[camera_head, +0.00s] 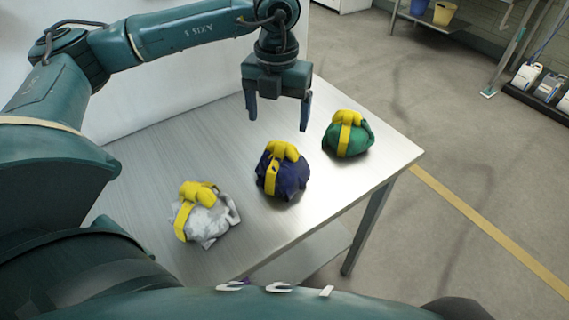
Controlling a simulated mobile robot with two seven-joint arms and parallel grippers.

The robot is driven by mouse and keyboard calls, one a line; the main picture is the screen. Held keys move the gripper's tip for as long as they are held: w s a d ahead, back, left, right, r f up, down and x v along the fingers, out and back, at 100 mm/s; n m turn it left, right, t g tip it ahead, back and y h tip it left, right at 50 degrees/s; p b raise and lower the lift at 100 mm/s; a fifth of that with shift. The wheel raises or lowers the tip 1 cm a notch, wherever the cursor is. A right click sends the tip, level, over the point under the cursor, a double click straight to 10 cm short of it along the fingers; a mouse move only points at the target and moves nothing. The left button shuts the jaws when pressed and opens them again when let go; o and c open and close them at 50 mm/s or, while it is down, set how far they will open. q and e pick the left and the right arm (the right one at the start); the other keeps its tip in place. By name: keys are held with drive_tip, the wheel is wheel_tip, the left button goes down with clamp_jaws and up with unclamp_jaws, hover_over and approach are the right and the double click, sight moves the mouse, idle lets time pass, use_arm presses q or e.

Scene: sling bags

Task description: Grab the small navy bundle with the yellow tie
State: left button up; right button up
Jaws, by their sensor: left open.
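The small navy bundle (292,178) with a yellow tie sits on the metal table (155,165), between the other two bundles. A white bundle (209,223) with a yellow tie lies to its left, nearer to me. A green bundle (346,145) with a yellow tie lies to its right, farther away. My left gripper (278,119) is open, with its fingers pointing down. It appears just above and behind the navy bundle in the picture, apart from it and empty. My right gripper is not in view.
The table's right corner (415,153) is just beyond the green bundle. A pale wall stands behind the table. Floor with a yellow line (480,222) lies to the right.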

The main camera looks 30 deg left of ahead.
sight(281, 145)
use_arm(q)
drive_tip(key=f, duration=0.2)
drive_tip(key=f+p, duration=0.1)
drive_tip(key=f, duration=0.4)
drive_tip(key=shift+d+f, duration=0.3)
drive_tip(key=c, duration=1.4)
drive_tip(key=shift+c, duration=0.2)
